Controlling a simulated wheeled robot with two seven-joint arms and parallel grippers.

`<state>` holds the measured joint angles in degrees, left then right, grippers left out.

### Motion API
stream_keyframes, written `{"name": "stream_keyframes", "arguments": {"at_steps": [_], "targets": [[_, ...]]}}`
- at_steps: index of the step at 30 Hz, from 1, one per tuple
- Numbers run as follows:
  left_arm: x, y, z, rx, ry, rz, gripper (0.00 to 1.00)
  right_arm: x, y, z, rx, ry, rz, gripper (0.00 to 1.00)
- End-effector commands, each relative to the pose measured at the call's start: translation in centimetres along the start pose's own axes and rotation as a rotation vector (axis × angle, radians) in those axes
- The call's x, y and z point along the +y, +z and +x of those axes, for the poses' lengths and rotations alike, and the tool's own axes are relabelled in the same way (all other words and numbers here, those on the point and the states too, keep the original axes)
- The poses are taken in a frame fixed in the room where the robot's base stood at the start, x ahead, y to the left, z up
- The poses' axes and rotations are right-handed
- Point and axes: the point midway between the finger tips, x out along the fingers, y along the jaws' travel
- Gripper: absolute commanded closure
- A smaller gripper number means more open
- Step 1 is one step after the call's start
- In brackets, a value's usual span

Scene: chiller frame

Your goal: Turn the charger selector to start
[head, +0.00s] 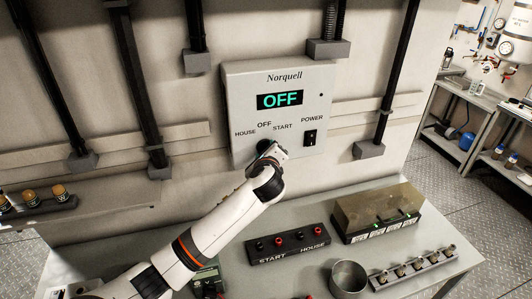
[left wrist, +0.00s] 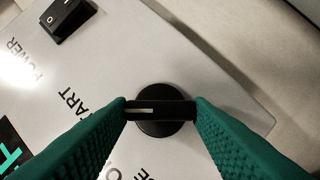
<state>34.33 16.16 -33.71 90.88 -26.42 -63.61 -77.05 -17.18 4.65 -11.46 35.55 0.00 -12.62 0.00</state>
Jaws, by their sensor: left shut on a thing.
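The charger panel (head: 240,100) is a light grey "Norquell" box on the wall. The labels HOUSE, OFF and START arc above the selector. The selector is a round black knob (left wrist: 166,128) with a raised bar (left wrist: 162,110). My left gripper (left wrist: 160,112) is shut on that bar, a green ridged finger at each end. The bar's white mark is toward the left finger, on the side of the partly hidden START lettering (left wrist: 76,106). In the head view my left gripper (head: 270,152) covers most of the knob. My right gripper is not in view.
A black POWER rocker switch (head: 310,137) is right of the knob. Below, the bench (head: 235,268) holds a START/HOUSE terminal block (head: 288,243), a clear-covered box (head: 378,212), a metal cup (head: 348,278) and a terminal strip (head: 413,268). Black conduits run down the wall.

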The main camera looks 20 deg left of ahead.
Motion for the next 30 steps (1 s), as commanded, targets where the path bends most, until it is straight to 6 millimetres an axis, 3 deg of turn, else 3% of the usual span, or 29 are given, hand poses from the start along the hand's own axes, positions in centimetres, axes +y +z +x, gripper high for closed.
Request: {"name": "stream_keyframes", "arguments": {"at_steps": [8, 9, 13, 23, 30], "targets": [[-0.2, 0.2, 0.0, -0.003, -0.005, 0.005, 0.77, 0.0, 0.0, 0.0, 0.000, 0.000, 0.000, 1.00], [-0.2, 0.2, 0.0, -0.004, -0.005, 0.005, 0.53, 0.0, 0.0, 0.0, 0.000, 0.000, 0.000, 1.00], [-0.2, 0.2, 0.0, -0.003, -0.004, 0.004, 0.32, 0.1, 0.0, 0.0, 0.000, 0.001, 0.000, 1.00], [-0.1, 0.1, -0.2, -0.001, 0.000, 0.001, 0.32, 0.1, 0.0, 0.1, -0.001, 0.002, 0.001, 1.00], [-0.2, 0.3, -3.0, -0.002, 0.001, 0.000, 0.32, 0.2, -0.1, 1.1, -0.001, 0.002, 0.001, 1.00]]}}
